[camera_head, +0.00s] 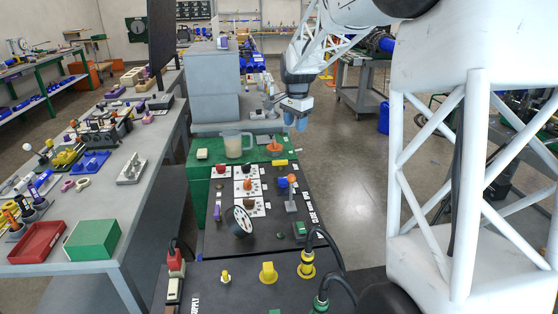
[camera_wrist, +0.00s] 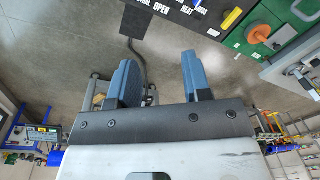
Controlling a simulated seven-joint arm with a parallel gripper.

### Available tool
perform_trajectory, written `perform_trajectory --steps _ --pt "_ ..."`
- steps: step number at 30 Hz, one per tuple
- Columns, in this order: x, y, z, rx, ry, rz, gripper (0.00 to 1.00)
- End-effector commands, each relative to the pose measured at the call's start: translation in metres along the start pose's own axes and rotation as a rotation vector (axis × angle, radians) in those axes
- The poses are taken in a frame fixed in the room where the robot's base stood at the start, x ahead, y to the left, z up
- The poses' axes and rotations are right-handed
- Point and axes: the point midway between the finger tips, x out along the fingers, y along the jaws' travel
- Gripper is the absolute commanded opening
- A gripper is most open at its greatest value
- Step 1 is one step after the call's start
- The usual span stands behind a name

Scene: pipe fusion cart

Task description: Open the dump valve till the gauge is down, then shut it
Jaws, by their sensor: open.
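My gripper (camera_head: 295,121) is open and empty, held above the far right side of the cart. Its two blue fingers stand apart in the wrist view (camera_wrist: 160,70), with only floor between them. A round black-rimmed dial with a pale face (camera_head: 239,222), likely the gauge, stands on the dark panel; its reading is too small to tell. A yellow handle (camera_head: 280,162) lies at the panel's far edge, and shows in the wrist view (camera_wrist: 231,18). An orange round knob (camera_head: 275,147) sits on the green surface, also in the wrist view (camera_wrist: 260,33). I cannot tell which control is the dump valve.
An orange-topped lever (camera_head: 291,190) stands upright on the panel's right side. A clear jug (camera_head: 233,144) stands on the green top. Black cables (camera_head: 325,237) arch at the near right. A crowded grey bench (camera_head: 150,180) is on the left; floor right of the cart is clear.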

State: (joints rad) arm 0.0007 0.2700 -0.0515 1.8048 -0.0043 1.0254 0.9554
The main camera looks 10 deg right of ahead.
Motion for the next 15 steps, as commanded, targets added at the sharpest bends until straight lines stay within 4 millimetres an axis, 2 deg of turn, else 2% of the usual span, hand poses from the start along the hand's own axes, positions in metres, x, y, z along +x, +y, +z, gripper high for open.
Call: perform_trajectory --steps 3,15 --pt "0.016 -0.022 -0.015 0.046 -0.005 0.007 0.45" --pt "0.072 -0.087 -0.059 0.209 -0.018 0.029 0.45"
